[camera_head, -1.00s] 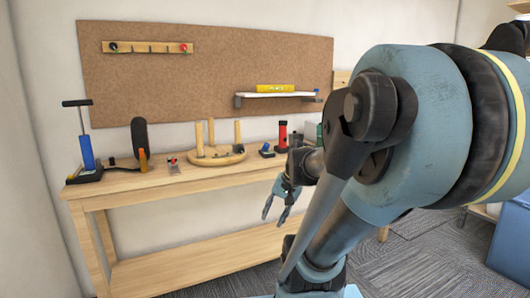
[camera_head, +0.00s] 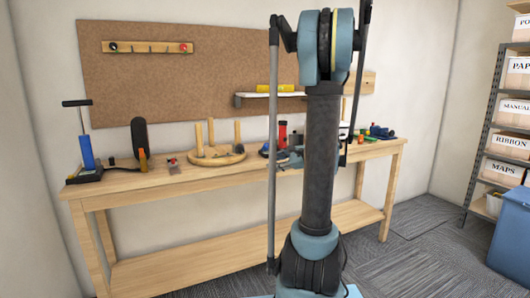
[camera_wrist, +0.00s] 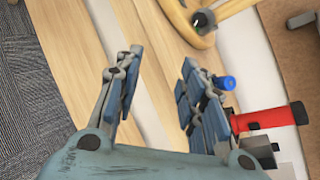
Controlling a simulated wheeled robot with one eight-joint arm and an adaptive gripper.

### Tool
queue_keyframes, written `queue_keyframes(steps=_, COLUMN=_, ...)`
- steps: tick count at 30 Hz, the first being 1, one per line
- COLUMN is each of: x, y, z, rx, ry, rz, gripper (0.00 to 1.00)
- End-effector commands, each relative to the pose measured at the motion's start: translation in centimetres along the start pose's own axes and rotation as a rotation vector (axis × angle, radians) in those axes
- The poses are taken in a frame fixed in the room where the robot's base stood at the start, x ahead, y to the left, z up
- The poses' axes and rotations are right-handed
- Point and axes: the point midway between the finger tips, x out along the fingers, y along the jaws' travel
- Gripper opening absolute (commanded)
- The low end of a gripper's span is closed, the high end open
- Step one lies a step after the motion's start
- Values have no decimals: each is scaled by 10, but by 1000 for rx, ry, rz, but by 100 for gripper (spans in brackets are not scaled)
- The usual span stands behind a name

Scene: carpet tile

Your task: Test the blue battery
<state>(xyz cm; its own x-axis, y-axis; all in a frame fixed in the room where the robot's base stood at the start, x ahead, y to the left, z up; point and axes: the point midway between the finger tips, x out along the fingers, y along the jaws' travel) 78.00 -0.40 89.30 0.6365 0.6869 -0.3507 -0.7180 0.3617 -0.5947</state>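A small blue cylinder, which looks like the blue battery (camera_wrist: 226,83), shows in the wrist view just beyond my right-hand finger, which hides part of it. In the head view, a small blue item (camera_head: 264,149) shows on the workbench left of my arm. My gripper (camera_wrist: 161,58) is open and empty, its fingers spread over the bench top. The blue cylinder is outside the gap between them. In the head view my arm hides most of the gripper. I cannot clearly identify a tester; a small item with a red part (camera_head: 172,163) lies left of the wooden stand.
A wooden peg stand (camera_head: 216,155), a hand pump (camera_head: 86,150) and a dark upright item (camera_head: 139,137) stand along the workbench (camera_head: 150,181). A shelf with a yellow level (camera_head: 275,88) hangs above.

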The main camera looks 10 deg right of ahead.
Motion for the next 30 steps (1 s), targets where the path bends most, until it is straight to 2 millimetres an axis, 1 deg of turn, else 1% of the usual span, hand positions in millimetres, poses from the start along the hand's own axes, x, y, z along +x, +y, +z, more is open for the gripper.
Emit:
queue_keyframes(steps=1, x=-1, y=-15, z=-11, rx=53, ry=-21, rz=-38, gripper=37)
queue_keyframes(steps=3, x=-3, y=-32, z=-22, rx=128, ry=-57, rz=-88, gripper=37)
queue_keyframes(steps=6, x=-8, y=-55, z=-40, rx=231, ry=-111, rz=-155, gripper=37)
queue_keyframes(steps=9, x=-14, y=-73, z=-55, rx=318, ry=-163, rz=-210, gripper=37)
queue_keyframes(steps=13, x=-22, y=-89, z=-71, rx=400, ry=-216, rz=-261, gripper=37)
queue_keyframes(steps=18, x=-27, y=-98, z=-80, rx=451, ry=-251, rz=-290, gripper=37)
queue_keyframes(steps=20, x=-24, y=-100, z=-80, rx=456, ry=-256, rz=-293, gripper=37)
queue_keyframes(steps=23, x=-14, y=-104, z=-78, rx=458, ry=-258, rz=-292, gripper=37)
queue_keyframes(steps=30, x=23, y=-117, z=-71, rx=456, ry=-257, rz=-291, gripper=37)
